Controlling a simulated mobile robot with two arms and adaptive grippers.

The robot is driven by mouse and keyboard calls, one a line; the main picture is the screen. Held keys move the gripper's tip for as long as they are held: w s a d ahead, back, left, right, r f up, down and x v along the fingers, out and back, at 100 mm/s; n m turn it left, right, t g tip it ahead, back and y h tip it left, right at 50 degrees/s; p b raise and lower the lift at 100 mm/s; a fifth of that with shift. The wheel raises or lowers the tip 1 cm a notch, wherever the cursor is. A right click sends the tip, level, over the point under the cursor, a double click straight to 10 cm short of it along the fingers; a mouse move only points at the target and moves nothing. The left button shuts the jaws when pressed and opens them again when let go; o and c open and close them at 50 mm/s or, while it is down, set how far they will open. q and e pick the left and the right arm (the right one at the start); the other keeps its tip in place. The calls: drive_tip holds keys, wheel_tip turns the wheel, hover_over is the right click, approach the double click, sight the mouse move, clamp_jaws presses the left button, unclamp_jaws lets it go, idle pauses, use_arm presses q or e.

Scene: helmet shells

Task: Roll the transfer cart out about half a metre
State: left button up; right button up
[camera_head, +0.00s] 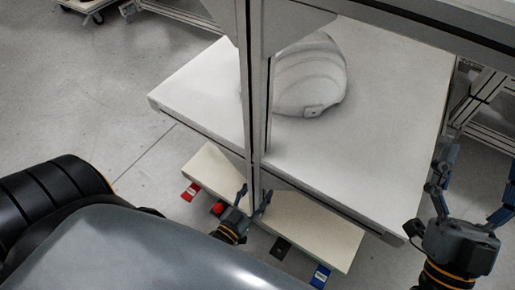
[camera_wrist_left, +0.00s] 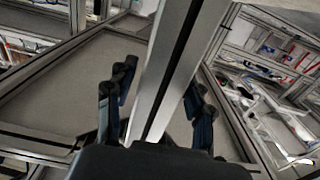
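A large white top (camera_head: 395,120), which looks like the transfer cart's deck, lies in front of me with its wheels out of sight. A metal upright (camera_head: 254,90) crosses in front of it; I cannot tell whether it belongs to the cart. My left gripper (camera_head: 254,198) is at the upright's lower part, one finger on each side. In the left wrist view the left gripper (camera_wrist_left: 160,105) has its fingers spread around the upright (camera_wrist_left: 170,70), with a gap showing on the left. My right gripper (camera_head: 468,195) is open and empty, right of the white top.
A white helmet shell (camera_head: 310,78) rests on the white top, partly behind the upright. A beige panel (camera_head: 315,232) with a red button (camera_head: 218,208) and coloured tags lies low in front. Metal beams (camera_head: 440,20) cross overhead. Grey floor (camera_head: 90,95) is open at left.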

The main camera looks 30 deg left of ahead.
idle(0.3)
use_arm(q)
drive_tip(key=s, duration=1.2)
drive_tip(key=shift+a, duration=0.2)
